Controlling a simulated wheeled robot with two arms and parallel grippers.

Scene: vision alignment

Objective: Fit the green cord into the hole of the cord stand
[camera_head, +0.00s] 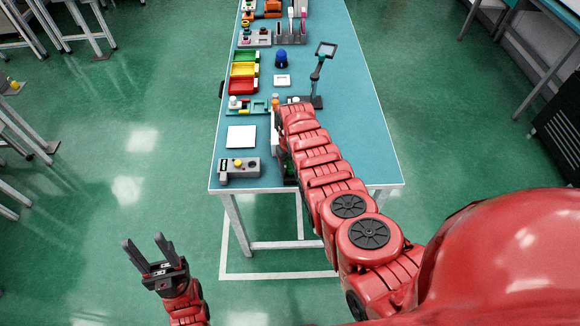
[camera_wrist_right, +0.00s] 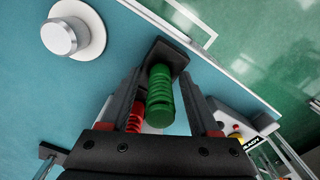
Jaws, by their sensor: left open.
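The green cord (camera_wrist_right: 160,100) shows in the right wrist view as a ribbed green piece with a smooth rounded end toward the camera. It lies between the two dark fingers of my right gripper (camera_wrist_right: 165,85); whether they press on it is unclear. A black plate (camera_wrist_right: 168,55), probably part of the cord stand, is right at its far end. I cannot tell whether the cord sits in a hole. A red coiled cord (camera_wrist_right: 132,118) is partly hidden by the left finger. My left gripper (camera_head: 147,252) is open and empty, off the table.
The blue table (camera_head: 360,140) holds a grey box with a yellow button (camera_head: 238,168), a white square (camera_head: 241,137), coloured bins (camera_head: 243,70) and a small screen on a post (camera_head: 318,68). The table's right side is clear.

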